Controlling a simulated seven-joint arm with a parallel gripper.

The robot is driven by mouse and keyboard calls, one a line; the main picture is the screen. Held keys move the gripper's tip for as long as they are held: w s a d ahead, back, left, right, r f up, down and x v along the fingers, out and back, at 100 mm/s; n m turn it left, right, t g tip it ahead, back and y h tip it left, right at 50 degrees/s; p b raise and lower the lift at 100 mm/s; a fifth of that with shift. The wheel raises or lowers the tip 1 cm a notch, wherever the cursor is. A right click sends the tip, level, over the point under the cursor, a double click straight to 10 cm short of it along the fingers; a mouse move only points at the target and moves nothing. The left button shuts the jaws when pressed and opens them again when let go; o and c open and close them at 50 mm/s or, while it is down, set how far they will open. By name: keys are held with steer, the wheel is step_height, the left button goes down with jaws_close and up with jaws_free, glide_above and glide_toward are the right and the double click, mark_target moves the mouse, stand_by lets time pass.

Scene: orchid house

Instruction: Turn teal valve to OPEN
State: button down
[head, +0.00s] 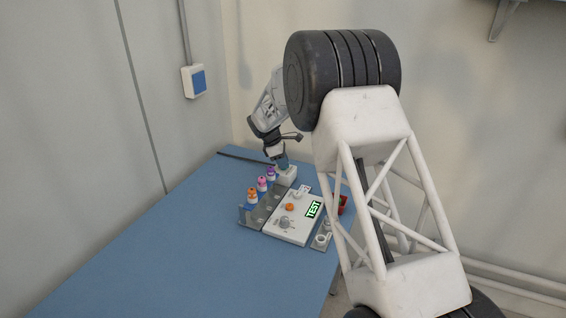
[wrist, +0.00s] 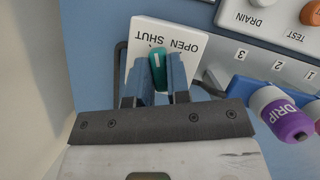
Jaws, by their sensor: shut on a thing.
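The teal valve handle (wrist: 159,70) sits on a white block (wrist: 138,50) with the words OPEN and SHUT, upside down in the wrist view. The white mark on the handle points toward SHUT. My gripper (wrist: 160,76) is shut on the handle, with one finger on each side. In the head view my gripper (head: 282,161) reaches down to the white valve block (head: 288,176) at the far end of the blue table. The handle is mostly hidden there.
A purple-capped DRIP vial (wrist: 285,116) is close right of my gripper. The near table (head: 150,260) is clear.

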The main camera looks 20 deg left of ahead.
steer(key=m+g, duration=0.1)
steer(key=m, duration=0.2)
steer(key=m+g, duration=0.1)
steer(key=m, duration=0.2)
steer(key=shift+w+g, duration=0.1)
steer(key=shift+g, duration=0.2)
steer(key=m+g, duration=0.1)
steer(key=m, duration=0.3)
steer(key=shift+m+g+y, duration=0.5)
steer(key=shift+m+g, duration=0.2)
steer(key=shift+m, duration=1)
steer(key=c, duration=1.1)
jaws_free()
steer(key=shift+w, duration=0.1)
